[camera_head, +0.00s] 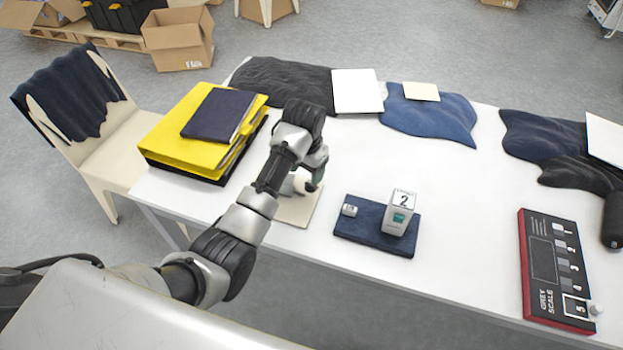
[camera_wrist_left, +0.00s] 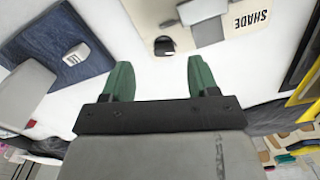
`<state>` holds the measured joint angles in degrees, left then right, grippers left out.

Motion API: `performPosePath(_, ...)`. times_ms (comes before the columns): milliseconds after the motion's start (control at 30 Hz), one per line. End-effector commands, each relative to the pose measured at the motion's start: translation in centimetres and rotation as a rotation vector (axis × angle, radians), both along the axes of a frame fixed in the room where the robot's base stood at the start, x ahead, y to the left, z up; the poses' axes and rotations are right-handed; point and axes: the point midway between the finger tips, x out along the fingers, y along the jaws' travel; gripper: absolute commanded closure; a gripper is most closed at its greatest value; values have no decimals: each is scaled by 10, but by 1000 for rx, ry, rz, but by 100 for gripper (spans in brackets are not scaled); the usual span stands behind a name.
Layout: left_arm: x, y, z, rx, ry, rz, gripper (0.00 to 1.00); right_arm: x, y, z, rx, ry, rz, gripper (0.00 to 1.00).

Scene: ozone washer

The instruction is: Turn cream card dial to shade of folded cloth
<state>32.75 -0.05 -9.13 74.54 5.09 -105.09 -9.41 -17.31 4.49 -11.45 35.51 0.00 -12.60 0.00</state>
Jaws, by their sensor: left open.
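The cream card (camera_head: 298,212) lies flat near the table's front edge, partly hidden by my left arm in the head view. In the left wrist view the card (camera_wrist_left: 235,38) shows the word SHADE, a pale block and a small dark knob (camera_wrist_left: 164,46) by its edge. My left gripper (camera_head: 312,182) is over the card, open and empty, with green fingers. In the wrist view the knob lies ahead of the gap between the fingertips (camera_wrist_left: 160,75). A folded navy cloth (camera_head: 350,237) lies right of the card, carrying a white block marked 2 and a small pale tag.
A red-edged GREY SCALE board (camera_head: 542,262) with numbered swatches lies at the right. Dark cloths (camera_head: 440,115) with paper sheets line the back. The middle of the white table is clear.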

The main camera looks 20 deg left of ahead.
Motion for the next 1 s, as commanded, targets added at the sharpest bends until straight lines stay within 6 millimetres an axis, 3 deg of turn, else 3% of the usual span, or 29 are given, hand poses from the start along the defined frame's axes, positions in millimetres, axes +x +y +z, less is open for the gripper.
performPosePath(33,12,-2,13,2,7,-8,40,0,0,0,0,0,0,15)
performPosePath(133,23,-4,27,4,24,-19,40,1,0,0,0,-1,0,15)
performPosePath(267,28,-5,29,5,34,-24,40,2,0,0,-1,-2,0,15)
performPosePath(367,27,-5,19,6,36,-24,40,2,0,0,-1,-2,0,15)
performPosePath(800,27,-5,-59,5,34,-24,40,2,-1,-4,-2,-2,1,15)
performPosePath(1000,27,-5,-74,5,32,-23,40,2,-2,-5,-3,-3,1,15)
